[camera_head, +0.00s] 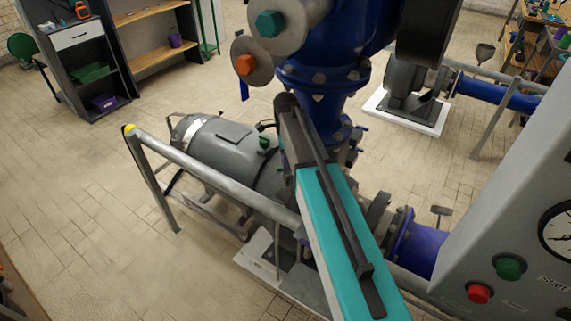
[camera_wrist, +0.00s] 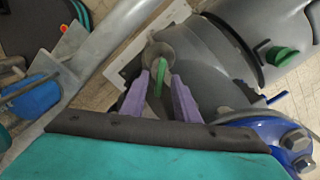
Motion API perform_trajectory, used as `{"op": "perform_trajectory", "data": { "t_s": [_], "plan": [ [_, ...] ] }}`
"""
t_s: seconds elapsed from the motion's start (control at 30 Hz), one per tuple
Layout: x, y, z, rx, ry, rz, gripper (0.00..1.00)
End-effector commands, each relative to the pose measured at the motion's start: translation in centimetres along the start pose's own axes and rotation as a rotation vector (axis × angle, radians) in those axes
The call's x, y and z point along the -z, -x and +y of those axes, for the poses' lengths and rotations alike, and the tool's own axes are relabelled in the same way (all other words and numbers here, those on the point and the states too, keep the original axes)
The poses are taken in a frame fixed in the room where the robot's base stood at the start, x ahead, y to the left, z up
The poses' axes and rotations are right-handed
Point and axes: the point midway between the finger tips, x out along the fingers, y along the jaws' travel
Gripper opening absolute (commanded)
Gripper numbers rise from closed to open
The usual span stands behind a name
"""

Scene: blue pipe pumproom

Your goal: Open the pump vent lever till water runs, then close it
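In the wrist view a narrow green lever (camera_wrist: 159,80) stands out from a round grey fitting (camera_wrist: 158,52) on the grey pump body (camera_wrist: 202,62). My gripper (camera_wrist: 160,80) has two purple fingers, one on each side of this lever. The fingers are apart, with a gap showing on both sides of the lever. I cannot tell whether either finger touches it. In the head view my teal arm covers this spot, and the gripper and lever are hidden. I see no running water.
A second green handle (camera_wrist: 283,56) sits on the grey machine to the right; a bolted blue flange (camera_wrist: 265,130) is close at lower right. In the head view a grey rail (camera_head: 210,172) runs before the motor (camera_head: 222,145); a control panel (camera_head: 510,235) stands at right.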

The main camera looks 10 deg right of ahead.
Motion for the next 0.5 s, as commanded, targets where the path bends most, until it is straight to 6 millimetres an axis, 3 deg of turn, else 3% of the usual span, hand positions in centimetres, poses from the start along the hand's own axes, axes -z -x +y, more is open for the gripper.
{"op": "perform_trajectory", "data": {
  "t_s": [0.5],
  "plan": [
    [0.0,5.0,-0.1,0.003,0.000,0.000,0.28]
  ]
}}
